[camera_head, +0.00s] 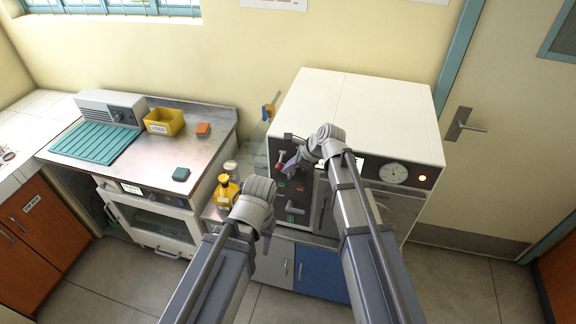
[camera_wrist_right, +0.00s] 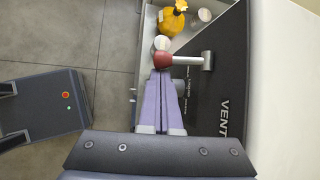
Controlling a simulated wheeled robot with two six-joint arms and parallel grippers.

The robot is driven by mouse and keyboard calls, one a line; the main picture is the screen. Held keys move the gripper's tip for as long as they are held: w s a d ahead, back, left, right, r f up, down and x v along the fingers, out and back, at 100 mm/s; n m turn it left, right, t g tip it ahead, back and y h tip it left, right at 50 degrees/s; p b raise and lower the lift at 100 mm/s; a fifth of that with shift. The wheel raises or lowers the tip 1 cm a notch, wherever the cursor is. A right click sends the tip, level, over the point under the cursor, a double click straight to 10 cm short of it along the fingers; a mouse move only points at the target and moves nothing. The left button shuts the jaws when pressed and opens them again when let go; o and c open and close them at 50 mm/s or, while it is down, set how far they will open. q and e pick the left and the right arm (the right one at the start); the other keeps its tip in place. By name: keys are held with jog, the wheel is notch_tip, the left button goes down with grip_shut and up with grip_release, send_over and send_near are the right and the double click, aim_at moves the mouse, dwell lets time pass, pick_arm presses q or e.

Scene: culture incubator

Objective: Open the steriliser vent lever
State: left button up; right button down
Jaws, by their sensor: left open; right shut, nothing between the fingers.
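The steriliser (camera_head: 390,105) is a white box with a dark front panel. Its vent lever (camera_wrist_right: 190,60) is a metal stem with a dark red knob, beside the "VENT" lettering in the right wrist view. The red knob also shows at the panel's upper left in the head view (camera_head: 281,166). My right gripper (camera_wrist_right: 163,74) is shut and empty, its purple fingertips right by the knob; whether they touch it I cannot tell. My left gripper (camera_head: 266,242) is lower, in front of the cabinet, mostly hidden by its own wrist, and open.
A yellow bottle (camera_head: 226,191) stands left of the steriliser. A steel bench (camera_head: 150,165) at left holds a yellow bin (camera_head: 164,121) and a teal ribbed mat (camera_head: 98,143). A gauge (camera_head: 393,173) and a lit lamp (camera_head: 422,178) are on the panel's right. A door is at right.

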notch_tip(320, 180, up, 3)
jog(key=m+g+y+p, duration=0.1)
jog(key=g+p, duration=0.1)
jog(key=g, duration=0.1)
jog(key=shift+f, duration=0.15)
dwell(0.4)
jog(key=shift+w+r+p, duration=0.3)
jog(key=shift+r+p, duration=0.15)
jog(key=shift+p, duration=0.25)
jog(key=shift+r, duration=0.15)
jog(key=shift+d+r+p, duration=0.1)
jog(key=shift+r+p, duration=0.6)
jog(key=shift+p, duration=0.15)
jog(key=p, duration=0.7)
send_near(279, 165)
jog(key=w+d+r, duration=0.2)
jog(key=d+r, duration=0.2)
jog(key=shift+w, duration=0.3)
